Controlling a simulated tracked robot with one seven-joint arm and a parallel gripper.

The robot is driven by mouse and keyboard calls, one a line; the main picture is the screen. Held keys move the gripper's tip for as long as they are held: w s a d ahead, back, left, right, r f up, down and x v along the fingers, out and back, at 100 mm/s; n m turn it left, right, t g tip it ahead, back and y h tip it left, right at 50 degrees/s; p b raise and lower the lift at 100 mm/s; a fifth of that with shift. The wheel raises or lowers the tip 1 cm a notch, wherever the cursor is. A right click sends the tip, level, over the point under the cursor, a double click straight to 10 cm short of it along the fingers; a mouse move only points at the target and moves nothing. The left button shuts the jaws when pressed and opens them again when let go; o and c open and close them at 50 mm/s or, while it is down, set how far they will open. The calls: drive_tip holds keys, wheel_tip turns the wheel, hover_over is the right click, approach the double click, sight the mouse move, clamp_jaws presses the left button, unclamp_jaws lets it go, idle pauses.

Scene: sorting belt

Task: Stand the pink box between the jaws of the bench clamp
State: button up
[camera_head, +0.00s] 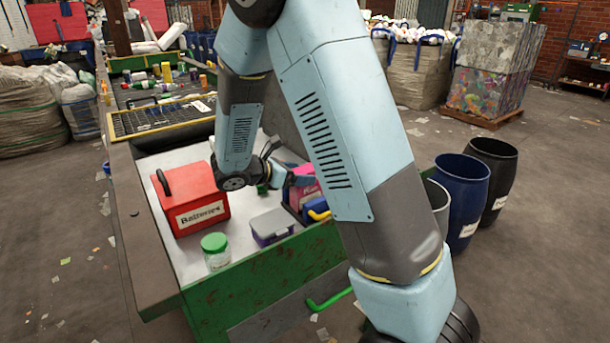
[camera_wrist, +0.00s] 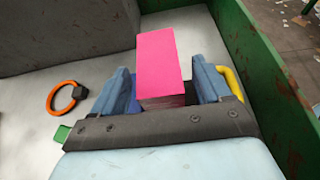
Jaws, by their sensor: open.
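The pink box (camera_wrist: 158,58) is upright in the wrist view, between the two blue-grey fingers of my gripper (camera_wrist: 166,80). My gripper is open, with a finger on each side of the box. In the head view the pink box (camera_head: 304,181) is partly covered by my gripper (camera_head: 284,178) and arm. The blue bench clamp (camera_head: 310,213) with its yellow handle is at the box's foot. In the wrist view the clamp's yellow handle (camera_wrist: 232,82) shows beyond the right finger. The box's foot and the clamp's jaws are mostly hidden, so I cannot tell how the box sits in them.
A red Batteries box (camera_head: 190,197), a green-lidded jar (camera_head: 215,251) and a grey-lidded tub (camera_head: 271,225) stand on the white surface. An orange ring (camera_wrist: 52,98) lies left of my gripper in the wrist view. The green wall (camera_wrist: 262,70) runs close on the right.

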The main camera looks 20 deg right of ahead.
drive_tip(key=v, duration=0.9)
drive_tip(key=s+d+r+m+g+y, duration=0.3)
drive_tip(key=s+d+r+m+y, duration=0.3)
drive_tip(key=s+d+r+m, duration=0.35)
drive_tip(key=s+r+m+t+y, duration=0.2)
drive_tip(key=s+m+y, duration=0.1)
drive_tip(key=s+m, duration=0.3)
drive_tip(key=s+r+m+t+y, duration=0.2)
drive_tip(key=s+m, duration=0.4)
drive_tip(key=s, duration=0.3)
drive_tip(key=shift+s+d+r+y, duration=0.25)
drive_tip(key=shift+d+r+y, duration=0.25)
drive_tip(key=shift+r+y, duration=0.4)
